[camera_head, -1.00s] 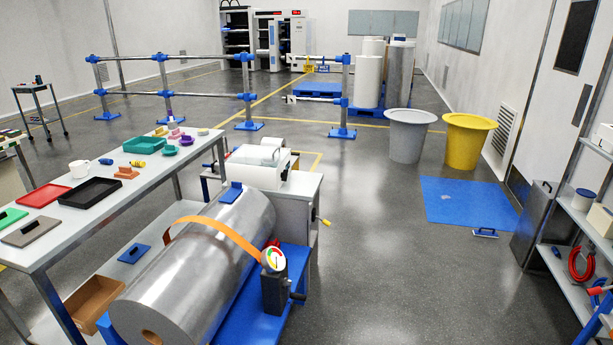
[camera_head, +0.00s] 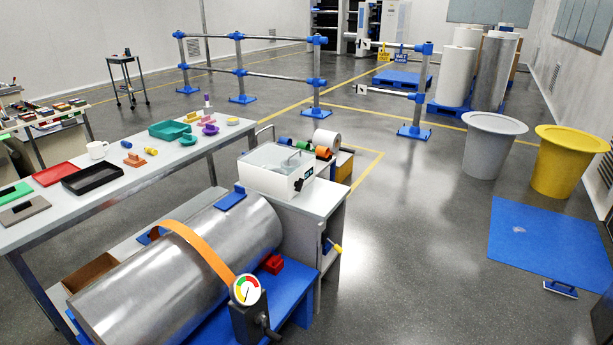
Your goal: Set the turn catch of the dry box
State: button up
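A white box with a clear top (camera_head: 262,182), which looks like the dry box, stands on a grey cabinet (camera_head: 318,203) near the middle of the view. A small dark fitting (camera_head: 298,185) shows on the box's right front side; it may be the turn catch, but it is too small to tell how it is set. The box's contents are hard to make out. My gripper is not in view.
A large silver roll (camera_head: 170,275) with an orange strap and gauge (camera_head: 246,290) lies in front of the cabinet. A long table (camera_head: 140,185) with trays is at left. A blue railing (camera_head: 250,72) stands behind. Floor right of the cabinet is clear up to a blue mat (camera_head: 545,240).

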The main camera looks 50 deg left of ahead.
aim_at(298, 185)
jog(key=u, duration=0.55)
jog(key=i, duration=1.5)
jog(key=u, duration=1.9)
jog(key=i, duration=0.7)
jog(key=u, duration=0.75)
